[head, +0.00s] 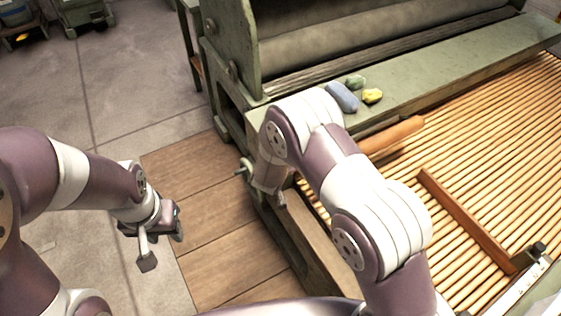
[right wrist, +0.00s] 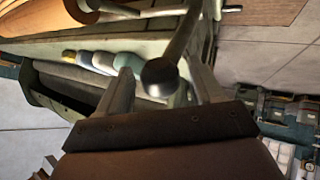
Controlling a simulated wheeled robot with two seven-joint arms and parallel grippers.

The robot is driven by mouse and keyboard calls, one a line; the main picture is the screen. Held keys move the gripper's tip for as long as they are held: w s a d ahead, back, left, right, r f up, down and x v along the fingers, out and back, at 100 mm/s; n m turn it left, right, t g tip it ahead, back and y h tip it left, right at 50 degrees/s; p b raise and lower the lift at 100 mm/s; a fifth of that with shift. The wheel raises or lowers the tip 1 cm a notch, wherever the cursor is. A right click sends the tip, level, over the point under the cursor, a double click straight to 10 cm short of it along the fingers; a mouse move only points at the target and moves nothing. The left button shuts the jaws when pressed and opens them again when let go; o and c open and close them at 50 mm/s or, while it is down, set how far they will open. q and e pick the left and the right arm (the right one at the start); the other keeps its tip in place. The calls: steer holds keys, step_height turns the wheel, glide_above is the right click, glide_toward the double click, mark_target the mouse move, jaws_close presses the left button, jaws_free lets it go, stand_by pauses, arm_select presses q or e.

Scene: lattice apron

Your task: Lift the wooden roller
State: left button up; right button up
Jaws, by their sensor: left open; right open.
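The wooden roller (head: 398,134) is an orange-brown cylinder lying on the slatted apron (head: 470,150) by the green machine's edge, partly hidden behind my right arm. An orange-brown rounded piece (right wrist: 82,12) at the top left of the right wrist view looks like its end, but I cannot be sure. My right gripper (right wrist: 162,76) is open, away from the roller. A dark rod with a round knob (right wrist: 160,74) shows between its fingers; I cannot tell whether they touch. My left gripper (head: 163,242) is open and empty over the floor, far left of the roller.
The green machine (head: 440,75) with a large grey roller (head: 370,48) fills the back. Blue (head: 342,97), green (head: 355,82) and yellow (head: 372,96) lumps lie on its ledge. A wooden bar (head: 465,218) crosses the slats. Floor around my left gripper is clear.

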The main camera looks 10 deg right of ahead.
steer(key=p+v, duration=0.1)
steer(key=v, duration=1)
steer(key=shift+s+r+p, duration=0.25)
steer(key=shift+p, duration=0.1)
steer(key=s+a+f+g+y, duration=0.3)
steer(key=s+a, duration=0.1)
steer(key=s, duration=0.1)
steer(key=s+d+r+g+y+p, duration=0.1)
steer(key=s+d+r+g+p, duration=0.15)
steer(key=s+r, duration=0.2)
steer(key=s+d+r+m+g+p, duration=0.1)
steer(key=s+d+r, duration=0.2)
steer(key=d+r, duration=0.3)
steer(key=s+d+r+m+g+h+p, duration=0.1)
steer(key=s+d+r+p, duration=0.1)
steer(key=s+d+r, duration=0.2)
steer(key=d+r, duration=0.2)
steer(key=d, duration=0.2)
steer(key=shift+s+m, duration=0.2)
steer(key=shift+m, duration=0.1)
